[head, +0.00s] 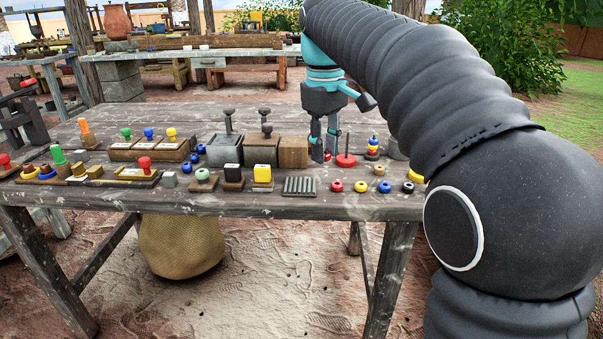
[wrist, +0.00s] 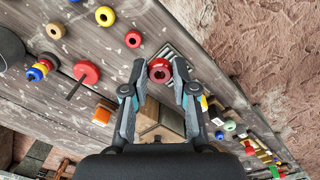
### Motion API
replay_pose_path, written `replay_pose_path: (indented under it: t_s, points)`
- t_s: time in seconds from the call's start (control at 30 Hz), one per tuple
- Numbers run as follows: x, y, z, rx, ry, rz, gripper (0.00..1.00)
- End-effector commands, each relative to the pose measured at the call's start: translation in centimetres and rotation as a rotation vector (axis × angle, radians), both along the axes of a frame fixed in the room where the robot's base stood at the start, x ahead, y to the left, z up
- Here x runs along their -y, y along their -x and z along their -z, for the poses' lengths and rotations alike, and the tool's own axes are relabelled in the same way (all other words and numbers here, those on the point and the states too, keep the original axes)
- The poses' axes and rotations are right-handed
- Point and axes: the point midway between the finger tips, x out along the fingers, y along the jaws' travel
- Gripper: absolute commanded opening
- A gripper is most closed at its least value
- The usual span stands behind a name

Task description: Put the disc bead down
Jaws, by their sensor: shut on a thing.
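My gripper (head: 324,155) hangs over the right part of the wooden table. In the wrist view my gripper (wrist: 160,82) is shut on a red disc bead (wrist: 159,70) with a dark centre hole. The bead is held between the fingertips, apparently above the tabletop; the exact gap is hard to judge. In the head view the fingers mostly hide it. A red round base with a thin upright peg (head: 346,160) stands bare just right of my gripper; it also shows in the wrist view (wrist: 87,73).
Loose beads lie right of the grooved plate (head: 299,186): red (head: 337,186), yellow (head: 361,187), blue (head: 384,187) and tan (head: 379,170). A multicoloured bead stack (head: 373,147) stands behind. Wooden boxes (head: 293,152) stand close left of my gripper. Clear tabletop lies between the beads.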

Motion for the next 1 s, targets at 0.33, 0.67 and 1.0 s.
replay_pose_path:
  t_s: [0.33,0.67,1.0]
  points:
    - [-4.4,-3.4,3.3,-0.001,0.001,0.000,0.08]
    - [-4.7,-3.6,6.5,-0.002,0.001,0.001,0.08]
    - [-4.7,-3.7,7.6,0.000,0.000,0.002,0.08]
